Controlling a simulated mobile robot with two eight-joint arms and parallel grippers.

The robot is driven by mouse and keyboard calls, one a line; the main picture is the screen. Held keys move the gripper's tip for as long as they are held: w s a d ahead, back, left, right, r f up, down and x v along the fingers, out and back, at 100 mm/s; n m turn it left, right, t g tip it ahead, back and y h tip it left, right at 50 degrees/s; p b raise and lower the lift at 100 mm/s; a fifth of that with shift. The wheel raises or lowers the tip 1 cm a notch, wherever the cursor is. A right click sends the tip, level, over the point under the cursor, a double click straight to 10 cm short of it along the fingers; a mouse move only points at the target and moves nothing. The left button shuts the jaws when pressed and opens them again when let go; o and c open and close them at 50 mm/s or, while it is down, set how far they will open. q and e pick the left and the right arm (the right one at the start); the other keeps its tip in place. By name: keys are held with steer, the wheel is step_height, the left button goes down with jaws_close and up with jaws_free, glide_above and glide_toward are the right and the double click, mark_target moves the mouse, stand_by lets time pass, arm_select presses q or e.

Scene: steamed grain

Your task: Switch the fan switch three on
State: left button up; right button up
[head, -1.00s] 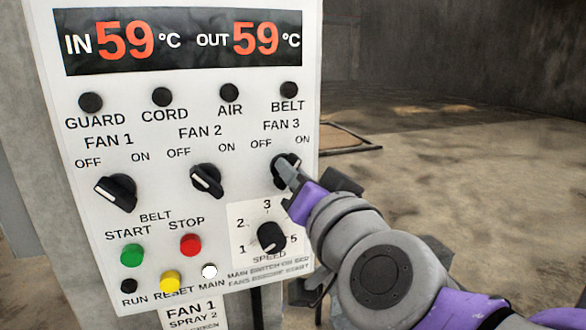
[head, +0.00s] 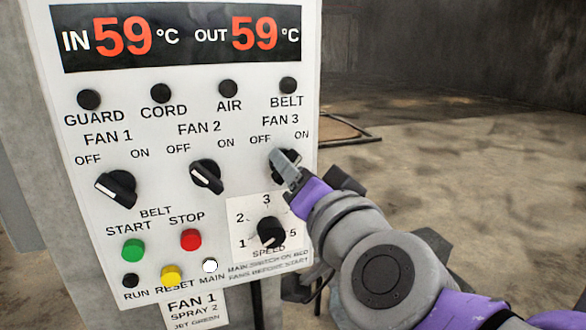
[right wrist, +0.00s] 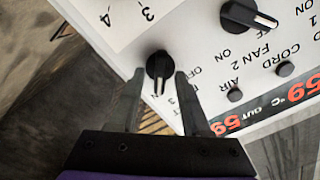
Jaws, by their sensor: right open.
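The FAN 3 switch (head: 294,157) is a black rotary knob at the right of the white control panel (head: 60,60), under OFF and ON labels. My right gripper (head: 283,160) is at this knob and partly hides it in the head view. In the right wrist view the gripper (right wrist: 158,80) is open, with one finger on each side of the FAN 3 knob (right wrist: 157,63). The knob's pale mark points down in that picture. Whether the fingers touch the knob I cannot tell. My left gripper is not in view.
The FAN 2 knob (head: 206,177) and FAN 1 knob (head: 117,188) are to the left. The speed dial (head: 270,232) is just below. Green start (head: 133,249) and red stop (head: 190,239) buttons are lower left. Open floor lies right of the panel.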

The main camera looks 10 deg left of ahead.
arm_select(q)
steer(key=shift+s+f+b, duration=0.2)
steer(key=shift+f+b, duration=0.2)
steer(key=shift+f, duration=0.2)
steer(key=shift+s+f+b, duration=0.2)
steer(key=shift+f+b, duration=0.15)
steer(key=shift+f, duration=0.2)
arm_select(e)
steer(key=v, duration=1)
steer(key=shift+s+d, duration=0.2)
steer(key=shift+s, duration=0.05)
steer(key=w+d+f+n+g+h, duration=0.1)
steer(key=w+d+f+n+g, duration=0.1)
steer(key=f, duration=1.1)
steer(key=w+d+f+n+g+h, duration=0.1)
steer(key=w+d+f+g+h, duration=0.1)
steer(key=f, duration=1.1)
steer(key=s+d+f+g+h, duration=0.2)
steer(key=s+d+f+h, duration=0.1)
steer(key=d+f, duration=0.6)
steer(key=s+d+f+m+g+h, duration=0.1)
steer(key=s+d+f+g+h, duration=0.2)
steer(key=d+f, duration=0.6)
step_height(320, 180, down, 8)
steer(key=s+h, duration=0.1)
steer(key=s, duration=0.1)
steer(key=shift+s+d+m+g, duration=0.2)
steer(key=shift+s+m+g, duration=0.1)
steer(key=shift+s, duration=0.1)
steer(key=shift+r, duration=0.1)
